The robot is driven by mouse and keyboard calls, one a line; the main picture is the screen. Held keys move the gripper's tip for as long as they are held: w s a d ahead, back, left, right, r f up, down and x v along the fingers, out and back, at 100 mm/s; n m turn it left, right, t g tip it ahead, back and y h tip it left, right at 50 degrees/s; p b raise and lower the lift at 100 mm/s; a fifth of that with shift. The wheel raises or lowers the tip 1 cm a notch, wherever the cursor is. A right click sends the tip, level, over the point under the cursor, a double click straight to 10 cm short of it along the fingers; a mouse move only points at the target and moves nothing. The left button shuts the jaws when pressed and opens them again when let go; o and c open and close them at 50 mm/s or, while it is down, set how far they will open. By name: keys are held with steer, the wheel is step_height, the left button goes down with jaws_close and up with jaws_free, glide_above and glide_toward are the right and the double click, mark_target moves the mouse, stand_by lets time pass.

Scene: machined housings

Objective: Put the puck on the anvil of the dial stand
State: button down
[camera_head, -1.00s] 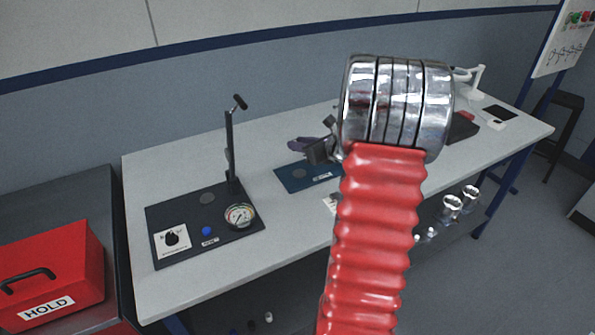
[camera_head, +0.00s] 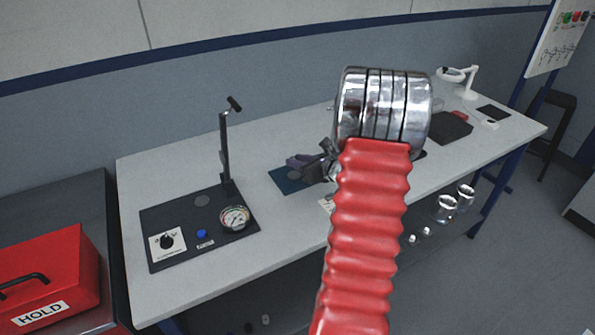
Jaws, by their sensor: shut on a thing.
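My gripper (camera_head: 327,161), dark and partly hidden behind my chrome wrist and red sleeve, is over the blue plate (camera_head: 283,183) on the bench. It is shut; the puck between its jaws cannot be made out clearly. A dark purple-grey piece at its left end hangs over the plate.
The black base also has a knob (camera_head: 167,242) and a blue button (camera_head: 202,234). A red HOLD box (camera_head: 45,265) stands at left. Bench surface between the plates is clear.

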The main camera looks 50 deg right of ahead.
mark_target(298, 177)
steer(key=shift+f, duration=1.9)
steer(key=c, duration=1.5)
jaws_free()
steer(key=shift+c, duration=0.2)
